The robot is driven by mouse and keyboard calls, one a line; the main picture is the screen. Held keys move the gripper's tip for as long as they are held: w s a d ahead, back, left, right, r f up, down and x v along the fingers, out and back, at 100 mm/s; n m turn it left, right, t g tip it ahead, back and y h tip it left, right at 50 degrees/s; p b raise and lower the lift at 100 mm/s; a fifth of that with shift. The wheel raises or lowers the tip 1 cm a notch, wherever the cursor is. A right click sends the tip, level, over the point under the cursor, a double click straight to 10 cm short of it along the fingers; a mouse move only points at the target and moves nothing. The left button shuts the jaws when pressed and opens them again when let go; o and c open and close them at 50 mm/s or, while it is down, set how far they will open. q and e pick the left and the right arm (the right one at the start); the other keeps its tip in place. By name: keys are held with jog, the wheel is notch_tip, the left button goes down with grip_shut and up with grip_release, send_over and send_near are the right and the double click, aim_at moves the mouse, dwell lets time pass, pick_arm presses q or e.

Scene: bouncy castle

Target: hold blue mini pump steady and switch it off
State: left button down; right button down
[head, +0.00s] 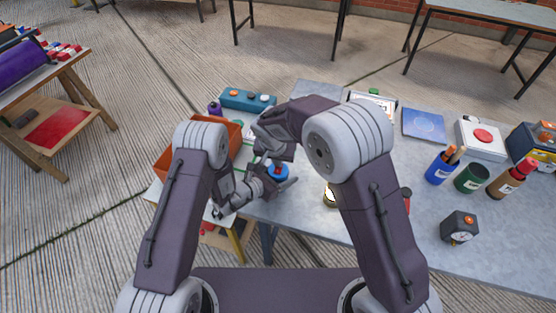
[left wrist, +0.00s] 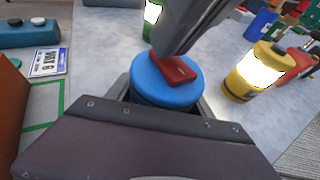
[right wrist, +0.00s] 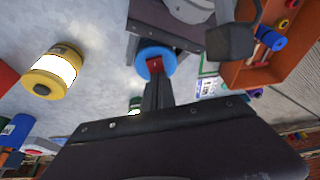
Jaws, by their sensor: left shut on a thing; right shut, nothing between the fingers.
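The blue mini pump (head: 281,171) stands on the grey table; its round blue top (left wrist: 160,88) carries a red switch (left wrist: 174,70). My left gripper (head: 277,180) is shut on the pump's body from the near side. My right gripper (head: 275,160) is shut and empty, pointing down from above. Its fingertips are at the red switch and cover part of it in the left wrist view. The blue top and red switch also show beyond those fingers in the right wrist view (right wrist: 143,68). I cannot tell whether the tips press the switch.
An orange bin (head: 170,164) stands to the left, with a teal box (head: 247,100) behind. A yellow canister (left wrist: 255,73) stands close to the pump. A dark box with a dial (head: 460,228) and several cups stand further right. A white card (left wrist: 46,62) lies near green tape.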

jog(key=shift+s+a+f, duration=0.1)
jog(key=shift+s+f, duration=0.05)
jog(key=shift+s, duration=0.6)
jog(key=shift+r, duration=0.2)
jog(key=d+v, duration=0.1)
jog(key=v, duration=1.2)
jog(key=shift+w+a+r, duration=0.25)
jog(key=shift+a+r, duration=0.15)
jog(key=shift+a, duration=0.1)
jog(key=x, duration=1.4)
jog(key=shift+w+d, duration=0.2)
jog(key=shift+w, duration=0.15)
